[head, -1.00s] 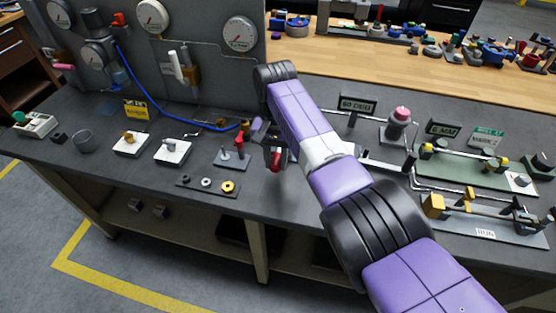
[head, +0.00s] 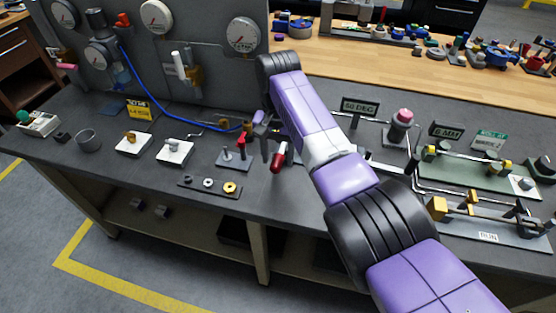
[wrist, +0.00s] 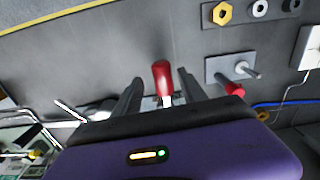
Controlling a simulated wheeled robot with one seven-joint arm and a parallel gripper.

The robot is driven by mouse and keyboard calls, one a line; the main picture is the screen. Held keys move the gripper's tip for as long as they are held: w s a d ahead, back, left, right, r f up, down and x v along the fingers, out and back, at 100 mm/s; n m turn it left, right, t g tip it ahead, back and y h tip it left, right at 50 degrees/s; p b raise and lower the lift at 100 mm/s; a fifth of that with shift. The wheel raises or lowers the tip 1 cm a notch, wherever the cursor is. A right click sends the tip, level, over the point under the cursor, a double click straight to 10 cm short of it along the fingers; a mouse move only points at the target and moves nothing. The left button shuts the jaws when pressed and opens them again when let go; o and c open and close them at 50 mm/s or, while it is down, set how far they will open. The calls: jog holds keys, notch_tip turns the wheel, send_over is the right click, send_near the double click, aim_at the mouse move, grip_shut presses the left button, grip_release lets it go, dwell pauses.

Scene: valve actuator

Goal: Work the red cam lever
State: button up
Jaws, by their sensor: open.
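The red cam lever (head: 279,160) shows in the head view just below the end of my arm, its red handle tilted with the lower end toward the bench's front edge. In the wrist view the red lever (wrist: 162,78) stands between the two dark fingers of my gripper (wrist: 157,85). The fingers are open, with a gap on each side of the lever. The base of the lever is hidden behind my gripper body. In the head view my gripper (head: 268,140) is mostly hidden by my own arm.
A grey plate (head: 234,160) with a red-topped post and a metal pin stands left of the lever. A dark strip (head: 209,186) with several nuts lies in front. A blue hose (head: 165,105) runs behind. Right of my arm is a green fixture (head: 470,175).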

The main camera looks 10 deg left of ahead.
notch_tip(320, 180, up, 6)
jog(key=shift+f+b, duration=0.15)
jog(key=shift+b, duration=0.2)
